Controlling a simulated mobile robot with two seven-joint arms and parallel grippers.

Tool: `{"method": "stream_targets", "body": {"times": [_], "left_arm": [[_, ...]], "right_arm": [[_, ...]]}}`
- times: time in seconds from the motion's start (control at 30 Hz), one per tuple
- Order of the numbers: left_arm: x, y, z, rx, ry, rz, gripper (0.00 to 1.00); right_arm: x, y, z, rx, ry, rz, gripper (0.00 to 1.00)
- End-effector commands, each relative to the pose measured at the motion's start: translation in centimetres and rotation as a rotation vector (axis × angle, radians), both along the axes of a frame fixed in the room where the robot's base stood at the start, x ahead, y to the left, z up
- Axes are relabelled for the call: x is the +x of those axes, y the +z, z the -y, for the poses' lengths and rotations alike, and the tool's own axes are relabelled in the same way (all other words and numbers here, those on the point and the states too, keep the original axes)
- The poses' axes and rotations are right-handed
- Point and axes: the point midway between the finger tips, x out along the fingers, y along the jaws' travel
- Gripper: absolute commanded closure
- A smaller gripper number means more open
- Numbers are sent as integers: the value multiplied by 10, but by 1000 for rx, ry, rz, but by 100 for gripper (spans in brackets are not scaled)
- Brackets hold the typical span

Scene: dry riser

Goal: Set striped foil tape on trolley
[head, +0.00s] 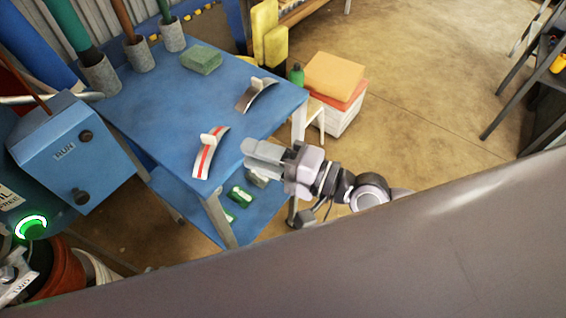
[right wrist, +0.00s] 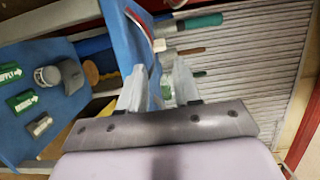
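The striped foil tape (head: 207,158), a curved white strip with a red stripe and a small pale tab, lies on the near right part of the blue trolley top (head: 160,115). A red-and-white strip with a pale tab (right wrist: 158,45) also shows beyond the fingers in the right wrist view. A plain silver strip (head: 259,94) with a similar tab lies farther back. My right gripper (head: 250,155) is just right of the striped tape, by the trolley edge, apart from it. In the wrist view its fingers (right wrist: 157,82) are spread and empty.
A green sponge (head: 202,59) and several upright rollers in grey holders (head: 101,75) stand at the back. Green-labelled pieces (head: 240,196) lie on the lower shelf. Floor (head: 430,90) at the right is clear.

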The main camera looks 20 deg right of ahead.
Motion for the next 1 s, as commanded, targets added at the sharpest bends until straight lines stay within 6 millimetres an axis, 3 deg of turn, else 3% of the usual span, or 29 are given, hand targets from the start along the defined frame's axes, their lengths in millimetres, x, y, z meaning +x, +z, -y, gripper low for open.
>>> {"method": "stream_targets", "body": {"times": [0.3, 0.7, 0.87, 1.0], "left_arm": [[1, -5, 5, -10, -6, 2, 82], [2, -5, 5, -11, -8, 2, 82], [3, -4, 5, -11, -8, 4, 82], [3, -4, 5, -12, -8, 6, 82]], "right_arm": [[-24, -1, 29, -1, 0, 0, 67], [-32, -2, 34, -22, -4, 25, 67], [-33, -22, 29, -206, -44, 177, 67], [-35, -63, 38, -531, -114, 332, 67]]}}
